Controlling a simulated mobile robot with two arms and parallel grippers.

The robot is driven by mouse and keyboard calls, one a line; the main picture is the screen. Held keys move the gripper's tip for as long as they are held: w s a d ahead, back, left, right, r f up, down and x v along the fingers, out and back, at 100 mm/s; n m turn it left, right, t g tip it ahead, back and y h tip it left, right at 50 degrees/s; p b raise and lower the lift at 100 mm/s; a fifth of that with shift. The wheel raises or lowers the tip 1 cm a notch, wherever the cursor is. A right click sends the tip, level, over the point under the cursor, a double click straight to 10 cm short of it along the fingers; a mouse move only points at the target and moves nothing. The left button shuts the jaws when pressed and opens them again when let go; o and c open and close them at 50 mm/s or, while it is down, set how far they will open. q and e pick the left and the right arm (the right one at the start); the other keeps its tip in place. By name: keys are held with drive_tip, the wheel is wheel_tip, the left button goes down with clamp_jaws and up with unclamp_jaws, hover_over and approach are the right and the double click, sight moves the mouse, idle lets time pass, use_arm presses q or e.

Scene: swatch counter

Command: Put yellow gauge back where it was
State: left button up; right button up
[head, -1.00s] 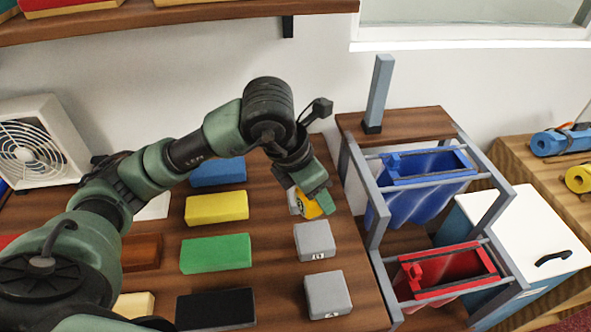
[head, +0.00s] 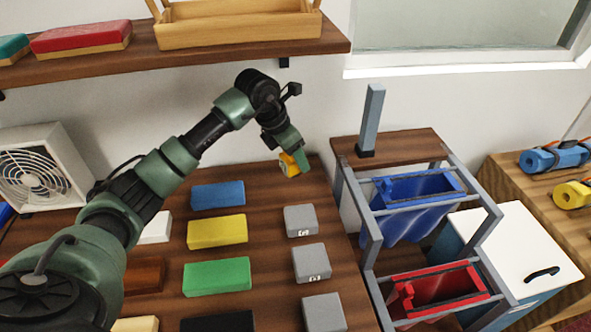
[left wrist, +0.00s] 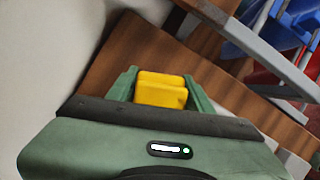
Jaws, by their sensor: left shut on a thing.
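The yellow gauge (head: 288,165) is held in my left gripper (head: 292,160) near the back edge of the wooden counter (head: 262,260). My right gripper is in neither view.
Blue (head: 218,195), yellow (head: 217,231) and green (head: 217,278) blocks lie in a column. Grey blocks (head: 300,220) line the counter's right side. A rack with blue (head: 420,205) and red (head: 440,290) bags stands right. A shelf (head: 230,45) hangs above; a fan (head: 40,165) stands left.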

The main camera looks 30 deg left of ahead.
sight(296, 173)
use_arm(q)
drive_tip(key=f, duration=0.3)
drive_tip(key=shift+s+d+f+p, duration=0.1)
drive_tip(key=shift+s+d+p, duration=0.1)
drive_tip(key=shift+p, duration=0.1)
wheel_tip(296, 173, down, 2)
drive_tip(key=shift+w+a+f+p, duration=0.1)
drive_tip(key=shift+f+p, duration=0.05)
drive_tip(key=shift+p, duration=0.35)
drive_tip(key=shift+w+a+f, duration=0.1)
drive_tip(key=shift+f, duration=0.25)
drive_tip(key=o, duration=1.2)
drive_tip(key=shift+f, duration=0.1)
